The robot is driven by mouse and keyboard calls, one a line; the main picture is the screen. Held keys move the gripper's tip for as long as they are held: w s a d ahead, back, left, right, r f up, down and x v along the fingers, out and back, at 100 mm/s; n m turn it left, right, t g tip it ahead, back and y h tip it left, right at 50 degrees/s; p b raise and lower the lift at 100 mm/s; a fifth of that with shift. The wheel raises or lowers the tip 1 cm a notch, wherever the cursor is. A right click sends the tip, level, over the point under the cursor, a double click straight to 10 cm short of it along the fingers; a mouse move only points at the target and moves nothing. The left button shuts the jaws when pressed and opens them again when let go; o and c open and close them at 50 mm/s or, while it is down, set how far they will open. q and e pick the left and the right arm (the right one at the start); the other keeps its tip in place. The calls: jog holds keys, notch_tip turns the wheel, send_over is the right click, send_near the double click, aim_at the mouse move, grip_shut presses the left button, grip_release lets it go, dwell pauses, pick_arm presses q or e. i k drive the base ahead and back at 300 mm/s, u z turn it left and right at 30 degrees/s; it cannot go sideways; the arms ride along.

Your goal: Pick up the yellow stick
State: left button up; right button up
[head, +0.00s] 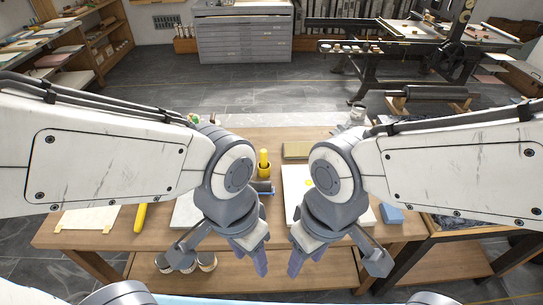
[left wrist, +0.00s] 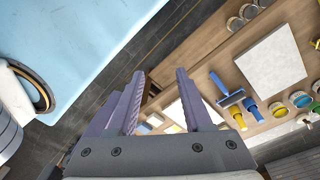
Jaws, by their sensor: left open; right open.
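A slim yellow stick (head: 140,217) lies on the wooden table (head: 225,258) in the head view, left of a pale grey slab (head: 186,212). I cannot make it out in the left wrist view. My left gripper (head: 252,264) is open and empty, past the table's front edge, right of the stick and well apart from it. Its spread fingers also show in the left wrist view (left wrist: 158,78) with nothing between them. My right gripper (head: 306,264) is open and empty, close beside the left one.
A yellow-handled item (head: 264,160) stands behind a blue-handled roller (left wrist: 229,95). A white sheet (head: 296,182) and a blue block (head: 391,214) lie to the right. Several jars (head: 184,262) stand on the lower shelf. A pale sheet (head: 88,218) lies at the left end.

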aim_at(264, 152)
jog(key=u, duration=0.05)
jog(key=i, duration=0.65)
jog(key=z, duration=0.95)
